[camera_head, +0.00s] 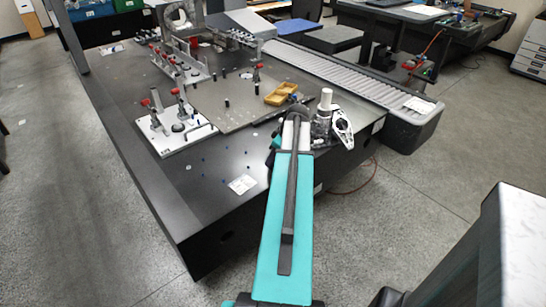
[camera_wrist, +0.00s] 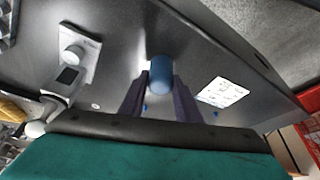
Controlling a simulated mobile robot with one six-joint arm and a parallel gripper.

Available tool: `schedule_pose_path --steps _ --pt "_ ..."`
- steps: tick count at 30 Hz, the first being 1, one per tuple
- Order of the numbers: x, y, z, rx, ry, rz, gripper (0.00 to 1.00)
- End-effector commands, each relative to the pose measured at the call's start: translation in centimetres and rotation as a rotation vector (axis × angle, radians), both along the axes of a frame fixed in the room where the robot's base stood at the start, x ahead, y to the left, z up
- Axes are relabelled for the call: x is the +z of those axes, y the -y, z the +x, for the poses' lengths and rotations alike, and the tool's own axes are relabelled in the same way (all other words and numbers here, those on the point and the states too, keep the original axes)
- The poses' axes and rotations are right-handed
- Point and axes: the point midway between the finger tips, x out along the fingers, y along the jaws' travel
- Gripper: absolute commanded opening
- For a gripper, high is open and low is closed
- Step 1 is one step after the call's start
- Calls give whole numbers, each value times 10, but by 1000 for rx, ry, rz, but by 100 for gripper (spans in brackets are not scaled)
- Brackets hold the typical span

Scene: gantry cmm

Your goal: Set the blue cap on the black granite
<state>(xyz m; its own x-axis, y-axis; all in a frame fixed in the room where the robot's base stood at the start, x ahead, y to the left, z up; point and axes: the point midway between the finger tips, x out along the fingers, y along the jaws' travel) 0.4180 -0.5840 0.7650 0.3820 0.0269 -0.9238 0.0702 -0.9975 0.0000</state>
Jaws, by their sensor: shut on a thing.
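The blue cap (camera_wrist: 160,72) is between the tips of my gripper's dark fingers (camera_wrist: 160,88) in the wrist view. My gripper is shut on it. The black granite (camera_head: 210,215) is the large dark table surface in the head view. It also fills much of the wrist view (camera_wrist: 200,55) behind the cap. The gap between cap and granite is hard to judge. In the head view my teal arm reaches over the granite's near right part and hides the cap and most of my gripper.
A white printed sheet (camera_head: 241,184) lies on the granite left of my arm. A metal post fixture (camera_head: 324,112) stands close right of my arm's end. A yellow tray (camera_head: 281,93) and a plate with red-handled clamps (camera_head: 173,125) are farther back. Bare granite lies at the front left.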

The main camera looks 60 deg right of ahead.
Motion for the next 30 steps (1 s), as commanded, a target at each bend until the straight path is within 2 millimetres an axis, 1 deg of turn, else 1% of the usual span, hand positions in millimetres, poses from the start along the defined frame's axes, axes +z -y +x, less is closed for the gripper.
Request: schedule_pose_path --steps 7,8,9,11,23,26,30 --pt "-2 0 0 0 0 0 9" --pt "-1 0 0 0 0 0 33" --pt "-1 0 0 1 0 0 40" --pt "-1 0 0 1 0 0 48" --pt "1 0 0 1 0 0 48" --pt "5 0 -2 1 0 -1 48" --pt "15 0 -6 1 0 0 48"
